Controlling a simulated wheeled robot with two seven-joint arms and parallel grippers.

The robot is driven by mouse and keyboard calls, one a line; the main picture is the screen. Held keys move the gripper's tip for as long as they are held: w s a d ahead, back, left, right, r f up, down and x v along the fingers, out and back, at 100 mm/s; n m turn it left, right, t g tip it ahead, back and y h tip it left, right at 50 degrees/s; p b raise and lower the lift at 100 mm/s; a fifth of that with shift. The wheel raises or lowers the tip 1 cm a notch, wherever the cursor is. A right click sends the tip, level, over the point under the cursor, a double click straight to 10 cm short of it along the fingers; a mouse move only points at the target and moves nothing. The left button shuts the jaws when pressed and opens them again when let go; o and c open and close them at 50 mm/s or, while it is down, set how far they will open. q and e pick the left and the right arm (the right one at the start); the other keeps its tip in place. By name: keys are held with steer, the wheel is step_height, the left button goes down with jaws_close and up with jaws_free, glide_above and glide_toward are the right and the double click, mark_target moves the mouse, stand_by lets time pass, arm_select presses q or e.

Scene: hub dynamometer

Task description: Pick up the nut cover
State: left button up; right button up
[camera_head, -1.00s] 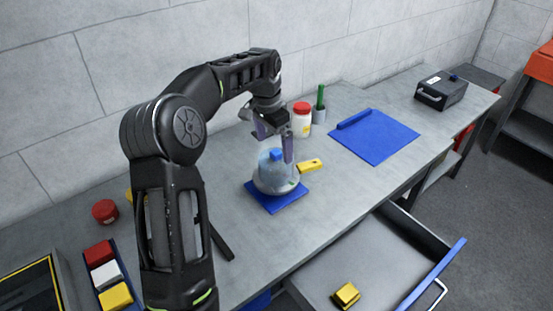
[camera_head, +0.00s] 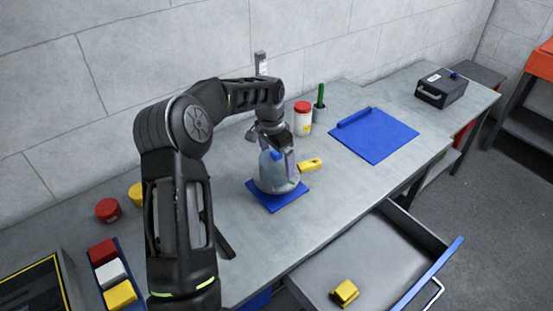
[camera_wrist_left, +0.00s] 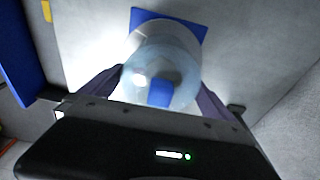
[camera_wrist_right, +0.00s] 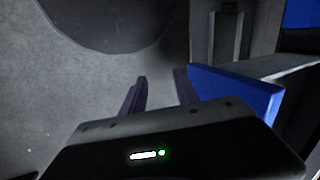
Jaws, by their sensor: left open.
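A translucent dome with a blue knob, which looks like the nut cover (camera_head: 272,180), stands upright on a small blue mat (camera_head: 262,200) on the grey bench. It also shows in the left wrist view (camera_wrist_left: 168,62), with its blue knob towards the camera. My left gripper (camera_head: 279,160) is at the dome from above. Its open fingers (camera_wrist_left: 155,92) lie on either side of the dome in the left wrist view; I cannot tell whether they touch it. My right gripper (camera_wrist_right: 161,78) is open and empty beside a blue-edged panel, and is not visible in the head view.
A yellow handle (camera_head: 311,164) lies close right of the dome. A white jar with a red lid (camera_head: 302,118) and a cup with a green item (camera_head: 319,110) stand behind. A blue mat (camera_head: 375,138) lies right. An open drawer (camera_head: 350,265) holds a yellow block (camera_head: 344,292).

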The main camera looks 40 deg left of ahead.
arm_select(q)
steer(key=shift+f, duration=0.55)
steer(key=shift+c, duration=0.4)
steer(key=c, duration=1)
steer(key=shift+o, duration=0.2)
steer(key=shift+w+r, duration=0.1)
steer(key=shift+r, duration=0.4)
step_height(320, 180, up, 9)
steer(key=shift+r+b, duration=0.1)
steer(key=shift+b, duration=0.9)
